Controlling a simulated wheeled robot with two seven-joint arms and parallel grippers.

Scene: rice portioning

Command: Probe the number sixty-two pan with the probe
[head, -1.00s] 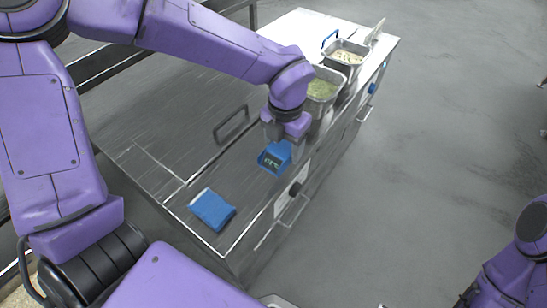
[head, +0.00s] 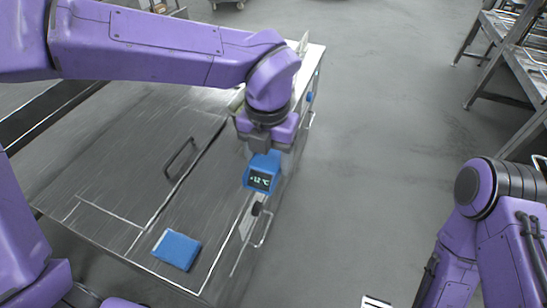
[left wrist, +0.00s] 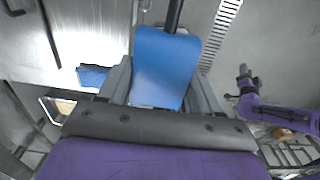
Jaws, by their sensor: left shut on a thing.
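My left gripper (head: 262,143) is shut on the blue probe (head: 259,177), whose small display faces the head camera and seems to read about 1.2 °C. The probe also shows between the fingers in the left wrist view (left wrist: 165,65), with a dark part reaching past the top edge. It is held over the counter's right edge, above a dark knob. The pans are almost wholly hidden behind my left arm, and no number sixty-two can be read. My right gripper (left wrist: 245,80) is small in the left wrist view, its jaws unclear.
A blue folded cloth (head: 177,250) lies on the near part of the steel counter (head: 105,185). The counter lid has a dark handle (head: 180,158). Open floor lies to the right. A steel rack (head: 510,60) stands at the far right.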

